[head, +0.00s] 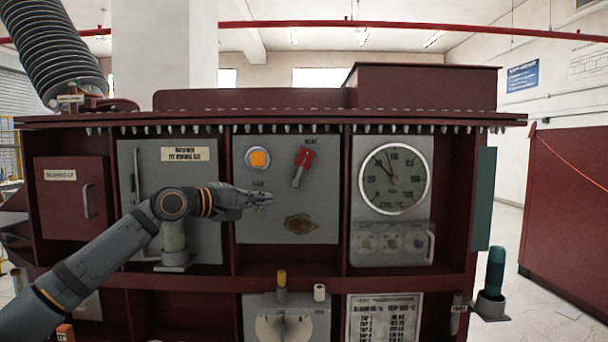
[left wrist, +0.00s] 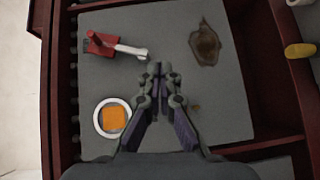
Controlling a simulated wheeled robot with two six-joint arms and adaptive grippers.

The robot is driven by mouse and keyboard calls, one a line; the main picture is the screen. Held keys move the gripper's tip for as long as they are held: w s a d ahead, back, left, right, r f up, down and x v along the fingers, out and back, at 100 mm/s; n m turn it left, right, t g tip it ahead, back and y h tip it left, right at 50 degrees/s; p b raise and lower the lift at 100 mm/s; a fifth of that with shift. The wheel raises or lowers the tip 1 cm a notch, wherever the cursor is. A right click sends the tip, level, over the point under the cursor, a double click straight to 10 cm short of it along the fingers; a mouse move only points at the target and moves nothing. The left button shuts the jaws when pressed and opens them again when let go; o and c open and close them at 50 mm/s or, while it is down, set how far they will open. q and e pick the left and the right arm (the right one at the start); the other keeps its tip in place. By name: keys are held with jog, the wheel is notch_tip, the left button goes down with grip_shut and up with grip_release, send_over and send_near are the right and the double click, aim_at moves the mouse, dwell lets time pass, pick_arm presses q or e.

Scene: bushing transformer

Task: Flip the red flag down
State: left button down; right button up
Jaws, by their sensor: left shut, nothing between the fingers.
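The red flag (head: 304,157) sits on the grey panel (head: 329,185) in the middle bay, with a pale lever arm slanting down and left from it. In the left wrist view the red flag (left wrist: 101,44) is at the upper left, its pale arm pointing right toward the fingertips. My left gripper (head: 268,197) is in front of the panel, below and left of the flag and apart from it. In the left wrist view its fingers (left wrist: 159,68) are together with nothing between them. My right gripper is not in view.
A round orange button (head: 258,159) is left of the flag. A brown stain or plate (head: 300,224) lies below it. A dial gauge (head: 395,180) is in the right bay. A yellow-topped knob (head: 282,284) stands below the panel. Dark red frame edges border the bay.

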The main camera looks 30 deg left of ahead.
aim_at(301, 169)
pick_arm(q)
jog(key=s+a+r+n+t, duration=0.1)
jog(key=s+a+r+n, duration=0.1)
jog(key=r, duration=0.6)
jog(key=shift+s+r+t, duration=0.4)
jog(key=shift+s, duration=0.25)
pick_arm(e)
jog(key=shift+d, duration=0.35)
pick_arm(q)
jog(key=shift+a, duration=0.15)
jog(key=d+p+x, duration=0.3)
jog(key=p+x, duration=1)
jog(key=p, duration=0.7)
jog(key=shift+s, duration=0.4)
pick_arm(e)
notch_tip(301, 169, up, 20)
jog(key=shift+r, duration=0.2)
pick_arm(q)
jog(key=shift+a, duration=0.1)
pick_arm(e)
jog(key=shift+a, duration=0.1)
